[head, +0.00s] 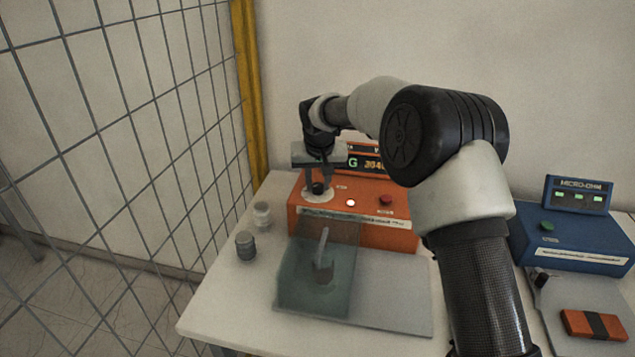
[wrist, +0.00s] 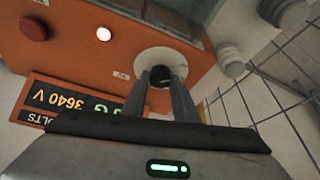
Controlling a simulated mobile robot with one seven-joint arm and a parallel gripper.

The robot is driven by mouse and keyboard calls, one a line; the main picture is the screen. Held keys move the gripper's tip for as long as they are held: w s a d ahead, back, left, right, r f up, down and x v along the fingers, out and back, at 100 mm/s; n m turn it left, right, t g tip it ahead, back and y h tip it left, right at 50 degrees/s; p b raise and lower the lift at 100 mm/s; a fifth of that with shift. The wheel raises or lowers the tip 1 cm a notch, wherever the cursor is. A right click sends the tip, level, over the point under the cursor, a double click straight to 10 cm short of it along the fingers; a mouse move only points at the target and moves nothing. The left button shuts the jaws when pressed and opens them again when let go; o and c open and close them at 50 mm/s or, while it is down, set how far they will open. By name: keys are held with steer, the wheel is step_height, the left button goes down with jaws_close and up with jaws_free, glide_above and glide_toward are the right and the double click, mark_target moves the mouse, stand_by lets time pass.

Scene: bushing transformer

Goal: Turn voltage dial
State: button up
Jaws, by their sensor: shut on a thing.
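The voltage dial (head: 318,188) is a black knob on a pale round plate, on the sloped top of the orange test unit (head: 372,232). My gripper (head: 319,184) points down onto it and is shut on the knob. In the wrist view the fingers of my gripper (wrist: 160,78) close around the dial (wrist: 161,77), hiding part of it. A digital display (wrist: 75,103) there reads 3640 V, upside down. The display (head: 366,162) is partly hidden by my arm in the head view.
A lit white button (head: 350,203) and a red button (head: 386,200) sit right of the dial. A clear box (head: 310,285) stands in front on a grey plate. Two grey bushings (head: 246,246) (head: 262,214) stand left. A wire fence (head: 120,130) bounds the left; a blue micro-ohm unit (head: 575,235) stands right.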

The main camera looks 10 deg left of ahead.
steer(key=shift+n, duration=0.4)
steer(key=o, duration=1.1)
steer(key=shift+c, duration=0.2)
steer(key=v, duration=1.7)
steer(key=shift+d+r, duration=0.2)
steer(key=shift+d, duration=0.05)
steer(key=shift+s, duration=0.1)
